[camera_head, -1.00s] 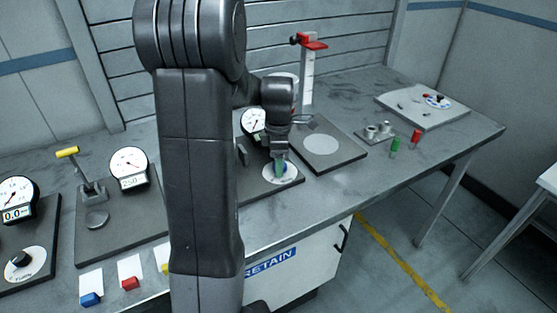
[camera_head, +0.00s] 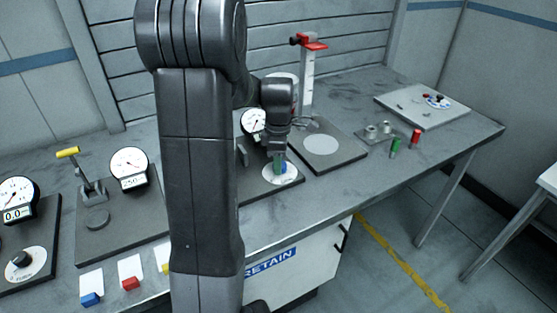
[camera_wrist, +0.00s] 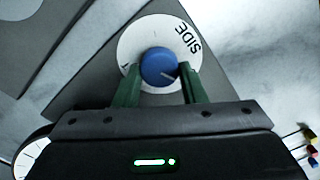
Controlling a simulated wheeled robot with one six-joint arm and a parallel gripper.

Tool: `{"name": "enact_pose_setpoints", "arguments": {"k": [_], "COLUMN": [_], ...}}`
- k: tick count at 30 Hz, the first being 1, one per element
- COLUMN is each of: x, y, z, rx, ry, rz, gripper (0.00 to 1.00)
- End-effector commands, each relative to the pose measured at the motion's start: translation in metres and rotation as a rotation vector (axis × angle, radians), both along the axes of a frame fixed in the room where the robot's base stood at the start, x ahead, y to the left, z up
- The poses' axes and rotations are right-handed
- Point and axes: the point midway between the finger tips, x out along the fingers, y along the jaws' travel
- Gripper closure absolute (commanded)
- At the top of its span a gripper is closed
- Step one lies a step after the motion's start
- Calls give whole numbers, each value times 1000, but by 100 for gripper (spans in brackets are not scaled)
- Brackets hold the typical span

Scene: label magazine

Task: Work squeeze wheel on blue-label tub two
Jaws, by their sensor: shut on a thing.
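The squeeze wheel is a blue round knob (camera_wrist: 159,67) with a pale pointer line, on a white disc (camera_wrist: 133,45) lettered "SIDE". My gripper (camera_wrist: 160,84) has its green fingers on either side of the knob and is shut on it. In the head view my gripper (camera_head: 279,161) reaches down to the same knob and the white disc (camera_head: 291,177) on a dark plate. A black-rimmed dial (camera_head: 252,121) stands behind it, partly covered by my arm. I cannot make out a blue-label tub; my arm hides part of that station.
A round-padded plate (camera_head: 319,146) and a red-topped post (camera_head: 308,75) stand right of my gripper. Green (camera_head: 395,148) and red (camera_head: 415,138) cylinders stand farther right. A yellow-handled lever (camera_head: 81,169) and gauge (camera_head: 128,167) are left. Blue (camera_head: 90,299) and red (camera_head: 130,283) blocks lie front left.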

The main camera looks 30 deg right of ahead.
Motion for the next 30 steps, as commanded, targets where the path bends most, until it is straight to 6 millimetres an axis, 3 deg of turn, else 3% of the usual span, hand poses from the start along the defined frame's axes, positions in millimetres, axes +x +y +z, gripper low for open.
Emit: {"name": "enact_pose_setpoints", "arguments": {"k": [30], "x": [2], "y": [-3], "z": [1], "rx": [-1], "ry": [-1], "rz": [-943], "gripper": [85]}}
